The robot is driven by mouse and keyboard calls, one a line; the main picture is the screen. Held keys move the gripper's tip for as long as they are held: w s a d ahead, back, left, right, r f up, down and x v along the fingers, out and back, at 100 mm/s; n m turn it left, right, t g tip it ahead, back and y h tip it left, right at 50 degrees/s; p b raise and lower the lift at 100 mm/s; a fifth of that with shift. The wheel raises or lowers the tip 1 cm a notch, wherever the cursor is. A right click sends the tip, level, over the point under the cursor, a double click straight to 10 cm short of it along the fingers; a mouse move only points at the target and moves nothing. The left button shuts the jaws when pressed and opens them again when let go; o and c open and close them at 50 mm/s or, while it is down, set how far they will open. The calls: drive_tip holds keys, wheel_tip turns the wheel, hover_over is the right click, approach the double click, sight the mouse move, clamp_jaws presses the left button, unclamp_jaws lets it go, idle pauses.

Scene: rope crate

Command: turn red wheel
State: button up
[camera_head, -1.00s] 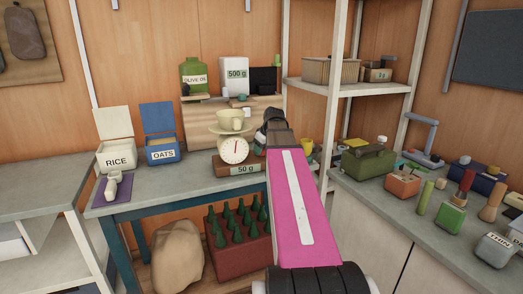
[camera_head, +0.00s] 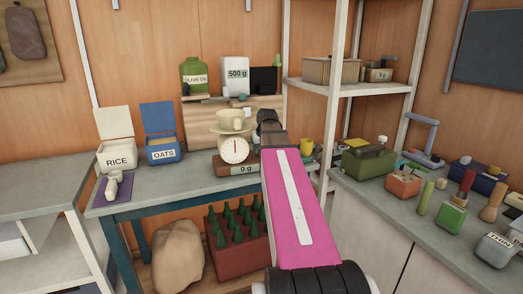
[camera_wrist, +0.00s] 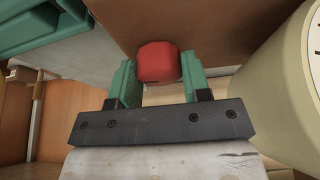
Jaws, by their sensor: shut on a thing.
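The red wheel (camera_wrist: 158,60) sits between the two green fingers of my gripper (camera_wrist: 158,72) in the wrist view, with the fingers shut on it from both sides. It lies against a brown surface. In the head view, the wheel is hidden behind my wrist, just right of the cream kitchen scale (camera_head: 222,150). The scale has a round white dial and a brown base, and its label reads 0 g.
A rice box (camera_head: 115,160) and a blue oats box (camera_head: 161,152) stand left of the scale. A crate of green bottles (camera_head: 240,252) is below the bench. A white shelf post (camera_head: 332,120) rises to the right.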

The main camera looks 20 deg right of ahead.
idle(0.3)
drive_tip(key=o, duration=0.9)
